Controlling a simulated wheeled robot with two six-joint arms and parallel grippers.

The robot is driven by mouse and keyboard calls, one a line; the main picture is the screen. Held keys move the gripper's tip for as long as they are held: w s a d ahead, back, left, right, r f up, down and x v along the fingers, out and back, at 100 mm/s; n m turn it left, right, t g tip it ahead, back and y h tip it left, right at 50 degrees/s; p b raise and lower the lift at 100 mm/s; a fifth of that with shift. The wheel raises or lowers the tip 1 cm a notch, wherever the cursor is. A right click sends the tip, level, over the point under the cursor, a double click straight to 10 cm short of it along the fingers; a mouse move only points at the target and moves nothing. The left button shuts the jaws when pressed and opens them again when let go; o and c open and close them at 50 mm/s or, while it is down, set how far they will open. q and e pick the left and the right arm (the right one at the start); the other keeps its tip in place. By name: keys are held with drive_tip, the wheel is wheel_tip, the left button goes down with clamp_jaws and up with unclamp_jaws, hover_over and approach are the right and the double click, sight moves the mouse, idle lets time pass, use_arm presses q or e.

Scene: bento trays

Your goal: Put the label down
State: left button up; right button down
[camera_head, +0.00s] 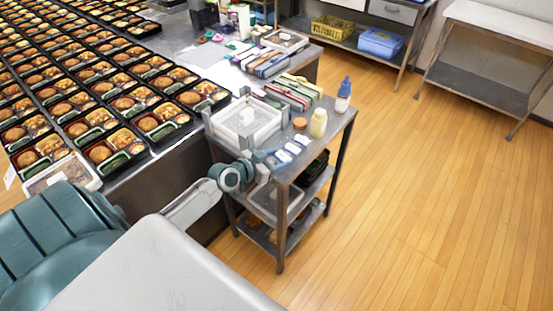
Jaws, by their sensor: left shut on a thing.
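My left gripper (267,157) is over the near left part of the small steel cart's top (325,138). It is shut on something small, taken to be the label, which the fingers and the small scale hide. Several small white pieces with blue edges lie in a slanting row just right of the fingertips; one is the nearest white piece (283,156). I cannot tell whether the held label touches the cart top. My right gripper is not in view.
A clear-white tray (246,120) stands behind the gripper. A yellowish jar (319,122) and a blue-capped bottle (343,96) stand on the cart's right side. Rows of filled bento trays (147,122) cover the table at left. Open wooden floor (430,210) lies right.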

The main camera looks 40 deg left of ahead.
use_arm(q)
drive_tip(key=o, duration=0.9)
drive_tip(key=shift+f, duration=0.1)
drive_tip(key=shift+o, duration=0.2)
drive_tip(key=shift+p, duration=0.35)
drive_tip(key=v, duration=0.2)
drive_tip(key=b+v, duration=0.1)
drive_tip(key=v, duration=0.1)
drive_tip(key=shift+s+f, duration=0.1)
drive_tip(key=shift+f, duration=0.15)
drive_tip(key=p, duration=0.2)
approach(280, 160)
drive_tip(key=shift+v, duration=1)
drive_tip(key=shift+a, duration=0.15)
